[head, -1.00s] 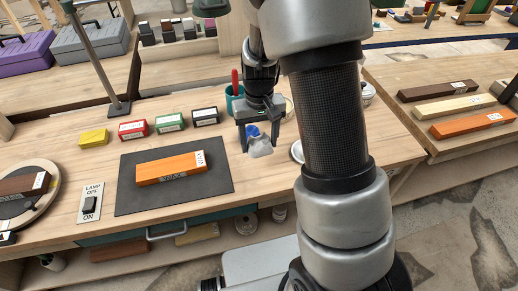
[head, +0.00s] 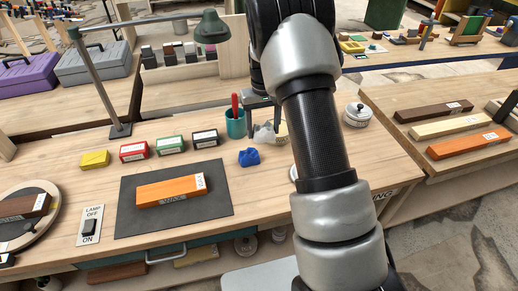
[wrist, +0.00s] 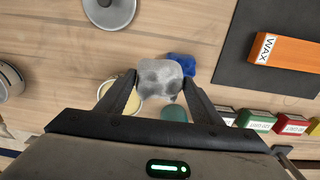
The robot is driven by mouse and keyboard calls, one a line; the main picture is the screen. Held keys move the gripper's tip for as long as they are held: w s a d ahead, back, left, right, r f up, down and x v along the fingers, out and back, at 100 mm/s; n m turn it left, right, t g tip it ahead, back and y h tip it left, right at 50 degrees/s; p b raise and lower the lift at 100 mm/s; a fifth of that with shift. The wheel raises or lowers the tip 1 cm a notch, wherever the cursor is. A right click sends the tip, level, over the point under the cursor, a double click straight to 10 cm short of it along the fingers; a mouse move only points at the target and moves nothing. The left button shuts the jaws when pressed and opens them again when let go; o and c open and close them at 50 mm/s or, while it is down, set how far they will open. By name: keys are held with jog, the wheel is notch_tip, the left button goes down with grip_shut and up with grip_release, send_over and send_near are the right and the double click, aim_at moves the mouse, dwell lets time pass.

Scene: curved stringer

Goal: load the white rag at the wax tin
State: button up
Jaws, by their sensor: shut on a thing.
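My gripper (wrist: 158,84) is shut on the white rag (wrist: 162,76), a crumpled cloth with grey smudges. In the head view the rag (head: 264,133) hangs below the fingers, partly behind my arm. The wax tin (wrist: 121,102), a round open tin with pale yellow content, lies behind the left finger in the wrist view and is partly hidden by it. In the head view only part of the tin (head: 282,131) shows, just right of the rag. The rag appears beside the tin; I cannot tell if they touch.
A blue rag (head: 249,157) lies on the bench. A teal cup (head: 235,123) with a red handle stands behind it. A grey round lid (wrist: 110,12) and a lidded pot (head: 357,115) are nearby. An orange block (head: 171,190) labelled WAX lies on a dark mat (head: 128,222).

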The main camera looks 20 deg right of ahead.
jog(key=w+d+p, duration=0.1)
jog(key=w+d, duration=0.8)
jog(key=w, duration=0.1)
jog(key=shift+a+f+b, duration=0.2)
jog(key=shift+f+b, duration=1.25)
jog(key=shift+f, duration=1.45)
jog(key=shift+f+b, duration=0.35)
jog(key=shift+f, duration=0.2)
jog(key=shift+r, duration=0.1)
notch_tip(320, 180, up, 7)
jog(key=p, duration=0.3)
jog(key=shift+p, duration=0.4)
